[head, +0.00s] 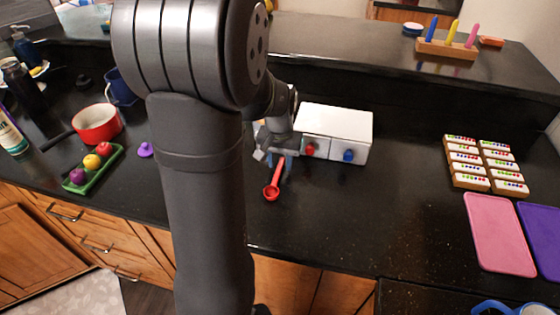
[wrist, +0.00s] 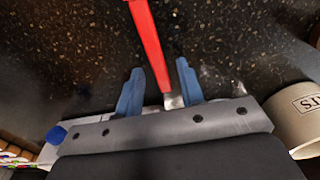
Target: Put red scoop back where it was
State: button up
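The red scoop (head: 272,191) is on or just above the dark counter, in front of the white drawer box (head: 345,122). Its bowl points toward the front and its handle runs back to my gripper (head: 284,160). In the wrist view, the red handle (wrist: 150,42) runs down between the blue fingers of my gripper (wrist: 158,90). The fingers stand apart, with a gap on the left side and a smaller one on the right. The handle's pale end lies near the right finger. The scoop's bowl is outside the wrist view.
The box has a red knob (head: 310,149) and a blue knob (head: 348,156). A pale lettered canister (wrist: 298,118) is close on the right in the wrist view. A red pot (head: 97,124) and green fruit tray (head: 95,172) stand left. The counter right of the scoop is clear.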

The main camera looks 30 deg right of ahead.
aim_at(279, 167)
notch_tip(279, 167, up, 12)
jog(key=shift+s+a, duration=0.25)
dwell(0.3)
jog(key=f, duration=1.2)
jog(key=shift+w+d, duration=0.2)
jog(key=shift+w+d+r, duration=0.1)
jog(key=shift+r, duration=0.1)
notch_tip(279, 167, up, 2)
jog(key=shift+r, duration=0.35)
